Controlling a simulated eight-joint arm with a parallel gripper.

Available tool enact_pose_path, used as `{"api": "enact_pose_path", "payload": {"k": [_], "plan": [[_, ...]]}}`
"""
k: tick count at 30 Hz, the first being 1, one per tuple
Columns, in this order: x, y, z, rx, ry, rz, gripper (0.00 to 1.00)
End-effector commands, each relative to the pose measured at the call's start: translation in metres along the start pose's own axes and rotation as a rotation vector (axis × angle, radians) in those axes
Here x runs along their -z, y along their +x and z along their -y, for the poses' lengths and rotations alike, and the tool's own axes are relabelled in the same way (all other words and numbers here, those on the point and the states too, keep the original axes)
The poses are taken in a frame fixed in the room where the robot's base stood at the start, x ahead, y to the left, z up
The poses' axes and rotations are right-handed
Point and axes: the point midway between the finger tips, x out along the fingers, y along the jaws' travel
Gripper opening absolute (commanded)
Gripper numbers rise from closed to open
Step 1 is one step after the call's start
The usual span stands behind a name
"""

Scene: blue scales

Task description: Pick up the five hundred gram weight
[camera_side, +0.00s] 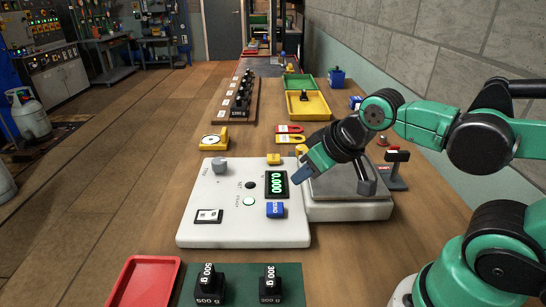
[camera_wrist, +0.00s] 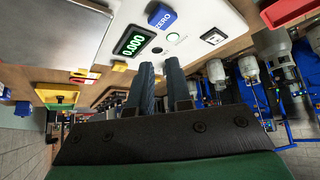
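The 500 g weight (camera_side: 209,284), a black block with a knob and white lettering, stands upright on a green mat (camera_side: 238,272) at the front of the bench in the side view. A similar black weight (camera_side: 269,286), which seems to read 300 g, stands to its right. My gripper (camera_side: 303,172) is farther back, above the scale's panel and well away from both weights. In the wrist view my gripper (camera_wrist: 160,64) shows two dark fingers with a narrow gap and nothing between them. The 500 g weight does not show in the wrist view.
The white scale panel (camera_side: 210,228) has a display (camera_side: 276,183) reading 0.000 and a blue ZERO button (camera_side: 275,209). The weighing plate (camera_side: 340,187) is empty. A red tray (camera_side: 146,284) lies left of the mat. A rack of weights (camera_side: 238,102) and trays stand farther back.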

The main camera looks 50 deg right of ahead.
Motion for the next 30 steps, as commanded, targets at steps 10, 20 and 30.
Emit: {"api": "enact_pose_path", "payload": {"k": [10,20,30], "plan": [[0.000,0.000,0.000,0.000,0.000,0.000,0.61],[0.009,0.010,0.019,-0.031,-0.363,0.104,0.61],[0.024,0.051,0.089,-0.202,-1.410,0.386,0.61]]}}
